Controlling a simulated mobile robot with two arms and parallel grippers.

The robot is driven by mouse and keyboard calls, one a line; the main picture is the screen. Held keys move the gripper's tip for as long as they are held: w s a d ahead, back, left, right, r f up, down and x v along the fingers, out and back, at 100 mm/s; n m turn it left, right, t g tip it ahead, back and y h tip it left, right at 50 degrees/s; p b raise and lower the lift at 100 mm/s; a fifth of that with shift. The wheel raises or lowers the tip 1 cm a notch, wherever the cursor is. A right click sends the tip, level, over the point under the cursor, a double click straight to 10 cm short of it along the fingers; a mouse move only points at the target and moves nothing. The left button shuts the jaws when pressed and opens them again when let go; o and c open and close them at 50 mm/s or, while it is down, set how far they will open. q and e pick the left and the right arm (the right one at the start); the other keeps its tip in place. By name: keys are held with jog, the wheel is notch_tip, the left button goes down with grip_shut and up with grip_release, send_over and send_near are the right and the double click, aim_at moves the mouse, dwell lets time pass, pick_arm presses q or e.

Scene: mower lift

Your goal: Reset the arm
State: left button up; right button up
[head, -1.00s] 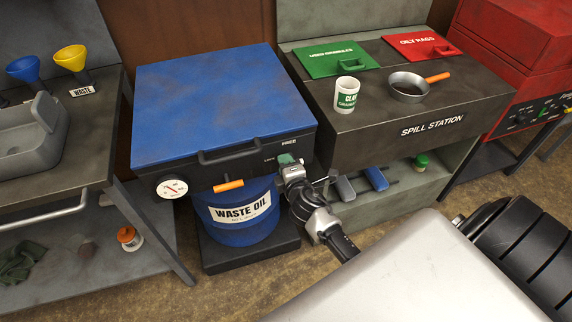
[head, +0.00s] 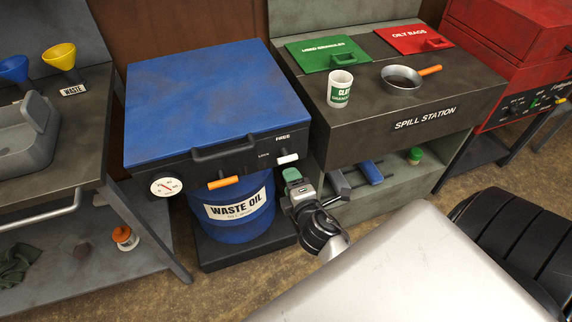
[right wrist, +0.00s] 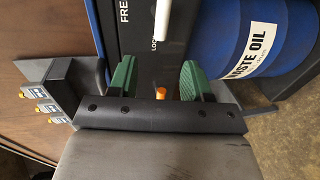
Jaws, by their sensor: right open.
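My right gripper (head: 292,178) is open and empty, just in front of and below the right end of the blue-lidded unit's black front panel (head: 240,163). Its green fingertips stand apart in the right wrist view (right wrist: 158,75). A short white lever (head: 287,158) sits on that panel by the LOCK and FREE lettering. The lever also shows in the right wrist view (right wrist: 166,22), beyond the fingertips and apart from them. My left gripper is not in view.
A blue waste oil drum (head: 238,212) stands under the blue lid (head: 205,95). The spill station (head: 425,118) is at the right, with a cup (head: 340,90) and a pan (head: 402,80) on top. A grey workbench (head: 70,150) is at the left. Open floor lies in front.

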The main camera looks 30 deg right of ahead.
jog(key=shift+s+a+r, duration=0.1)
jog(key=shift+s+r, duration=0.05)
jog(key=shift+s, duration=0.45)
jog(key=s+a+f+m+g+y, duration=0.1)
jog(key=s+f+m+g, duration=0.2)
jog(key=f, duration=0.6)
jog(key=s+a+f+m+g+y+p, duration=0.15)
jog(key=s+f, duration=0.35)
jog(key=f, duration=0.5)
jog(key=s+a+f+m+g+y+b, duration=0.15)
jog(key=s+f+g, duration=0.3)
jog(key=f, duration=0.45)
jog(key=s+f+m+g, duration=0.1)
jog(key=s+f+m, duration=0.1)
jog(key=s+f, duration=0.2)
jog(key=s+f+m+g+p, duration=0.1)
jog(key=s+f, duration=0.3)
jog(key=s, duration=0.6)
jog(key=s+f+m+g, duration=0.3)
jog(key=s+m, duration=0.1)
jog(key=s, duration=0.4)
jog(key=shift+a+f+p, duration=0.15)
jog(key=shift+f+p, duration=0.15)
jog(key=shift+f, duration=0.1)
jog(key=shift+s, duration=0.1)
